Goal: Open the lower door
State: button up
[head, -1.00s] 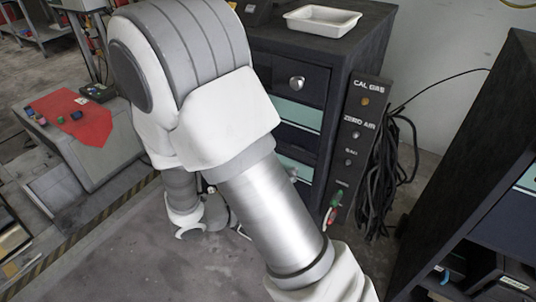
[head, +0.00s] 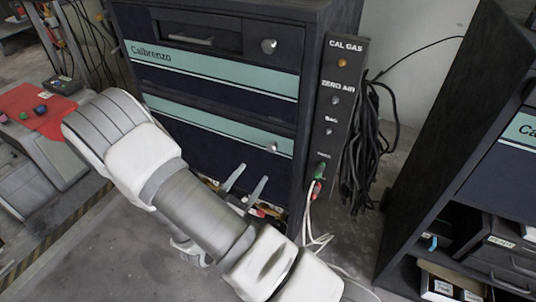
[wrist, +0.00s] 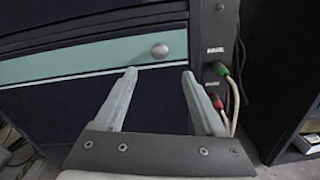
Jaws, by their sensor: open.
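The lower door (head: 205,135) of the dark Calbrenzo cabinet is shut. It is a dark panel with a teal stripe and a round knob (head: 272,147) near its right side. In the wrist view the knob (wrist: 159,51) sits on the teal stripe, just above and between my fingertips in the picture. My gripper (head: 254,172) is open and empty in front of the door, below the knob. Both fingers of my gripper (wrist: 159,73) point toward the door, and I see no contact with the knob. My arm hides the door's lower left part.
A gas panel (head: 340,100) with cables stands right of the cabinet. Small items (head: 268,209) show at the cabinet's bottom.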

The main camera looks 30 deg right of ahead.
aim_at(271, 149)
jog(key=b+x, duration=0.1)
jog(key=x, duration=0.9)
jog(key=shift+w+d, duration=0.3)
grip_shut()
dwell(0.9)
